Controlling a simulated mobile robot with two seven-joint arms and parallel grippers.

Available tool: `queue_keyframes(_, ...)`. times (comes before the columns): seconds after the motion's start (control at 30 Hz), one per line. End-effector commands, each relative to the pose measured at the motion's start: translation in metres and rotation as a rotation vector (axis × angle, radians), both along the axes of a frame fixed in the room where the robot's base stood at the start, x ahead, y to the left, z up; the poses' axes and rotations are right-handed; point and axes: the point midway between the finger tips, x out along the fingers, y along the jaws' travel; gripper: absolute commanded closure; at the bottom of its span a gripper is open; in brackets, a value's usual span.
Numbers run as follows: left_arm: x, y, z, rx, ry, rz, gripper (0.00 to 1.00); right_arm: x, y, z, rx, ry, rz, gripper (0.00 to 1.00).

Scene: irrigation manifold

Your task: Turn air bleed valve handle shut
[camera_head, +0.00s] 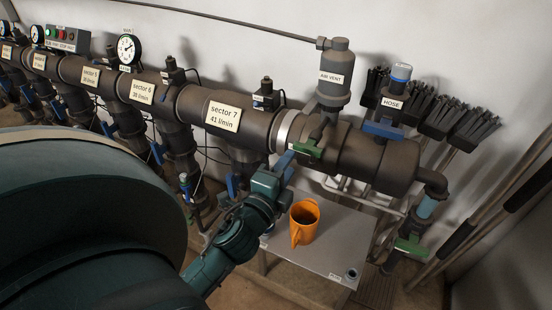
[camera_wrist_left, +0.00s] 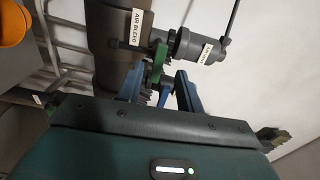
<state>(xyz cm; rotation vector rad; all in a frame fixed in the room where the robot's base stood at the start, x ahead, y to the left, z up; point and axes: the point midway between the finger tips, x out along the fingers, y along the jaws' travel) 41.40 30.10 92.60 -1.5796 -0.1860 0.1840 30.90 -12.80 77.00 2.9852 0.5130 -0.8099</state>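The green air bleed valve handle (camera_head: 306,150) sits on the pipe below the grey air vent (camera_head: 335,80). In the left wrist view the handle (camera_wrist_left: 158,60) is close to an "AIR BLEED" label (camera_wrist_left: 137,24). My left gripper (camera_head: 287,160) is just left of the handle in the head view. In the left wrist view its two blue fingers (camera_wrist_left: 160,78) are spread apart, with the green handle between and just beyond their tips. I cannot tell whether either finger touches it. My right gripper is not in view.
The large grey manifold pipe (camera_head: 190,105) runs across the view. A blue valve handle (camera_head: 383,130) sits below the "HOSE" label, and brushes (camera_head: 440,118) hang behind it. An orange jug (camera_head: 305,222) stands on a grey table (camera_head: 325,262) below the pipe.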

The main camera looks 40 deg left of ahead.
Motion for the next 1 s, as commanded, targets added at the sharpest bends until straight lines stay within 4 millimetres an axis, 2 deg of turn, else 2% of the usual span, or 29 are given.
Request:
queue_keyframes(0.1, -0.023, -0.005, -0.003, -0.002, 0.003, 0.002, 0.64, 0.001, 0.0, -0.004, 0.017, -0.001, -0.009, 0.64)
queue_keyframes(0.33, -0.047, -0.011, -0.001, -0.001, 0.0, 0.001, 0.64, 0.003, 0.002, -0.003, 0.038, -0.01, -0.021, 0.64)
queue_keyframes(1.0, -0.051, -0.012, 0.0, -0.004, 0.0, -0.001, 0.64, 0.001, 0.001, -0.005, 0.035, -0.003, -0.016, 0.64)
